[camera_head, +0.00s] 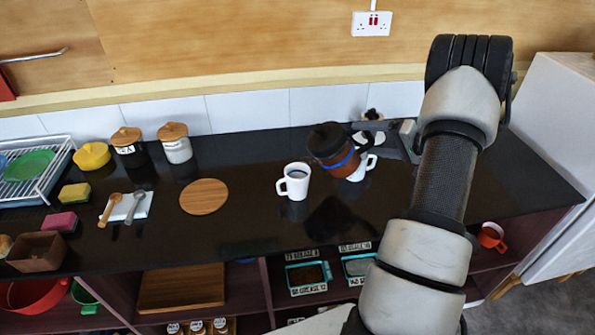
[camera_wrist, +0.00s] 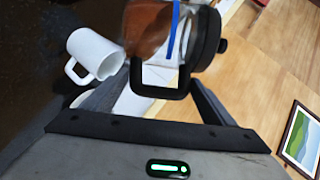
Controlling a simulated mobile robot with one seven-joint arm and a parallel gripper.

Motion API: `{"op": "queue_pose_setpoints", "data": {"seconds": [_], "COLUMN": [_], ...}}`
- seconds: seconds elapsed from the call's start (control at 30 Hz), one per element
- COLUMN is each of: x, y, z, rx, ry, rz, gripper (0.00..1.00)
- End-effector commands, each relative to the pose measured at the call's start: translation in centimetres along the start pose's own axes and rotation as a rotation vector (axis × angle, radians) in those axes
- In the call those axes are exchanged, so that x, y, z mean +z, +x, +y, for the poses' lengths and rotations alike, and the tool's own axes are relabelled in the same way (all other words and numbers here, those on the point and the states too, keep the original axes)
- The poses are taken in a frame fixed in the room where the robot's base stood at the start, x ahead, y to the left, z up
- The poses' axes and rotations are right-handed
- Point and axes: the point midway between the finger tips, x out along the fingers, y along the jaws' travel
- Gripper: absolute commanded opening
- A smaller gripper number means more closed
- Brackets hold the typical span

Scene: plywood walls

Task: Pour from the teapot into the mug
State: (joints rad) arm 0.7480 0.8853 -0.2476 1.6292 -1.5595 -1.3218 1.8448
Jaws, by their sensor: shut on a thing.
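The teapot (camera_head: 333,143) has a clear brown body, a dark lid and a blue band. It is raised above the dark counter and looks tilted in the head view. My gripper (camera_head: 384,137) is shut on its black handle, which also shows in the wrist view (camera_wrist: 160,92). A white mug (camera_head: 295,182) stands upright on the counter, just left of the teapot. In the wrist view this mug (camera_wrist: 92,55) is left of the teapot's brown body (camera_wrist: 147,28). Another white mug (camera_head: 367,166) is partly hidden behind the teapot. I see no clear stream of tea.
A round wooden board (camera_head: 204,197) lies left of the mug. Two lidded jars (camera_head: 177,149) (camera_head: 130,153) stand near the tiled wall. A white tray (camera_head: 125,207) with spoons and a dish rack (camera_head: 37,177) are further left. The counter in front of the mug is clear.

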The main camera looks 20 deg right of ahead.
Motion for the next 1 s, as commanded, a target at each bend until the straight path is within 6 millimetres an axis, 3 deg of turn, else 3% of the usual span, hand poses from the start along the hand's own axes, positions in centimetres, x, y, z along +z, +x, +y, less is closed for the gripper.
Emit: {"op": "queue_pose_setpoints", "data": {"seconds": [1.0], "x": [0.07], "y": [0.26], "z": [-1.12], "rx": [0.027], "ry": [-0.034], "rz": [0.003], "gripper": [0.25]}}
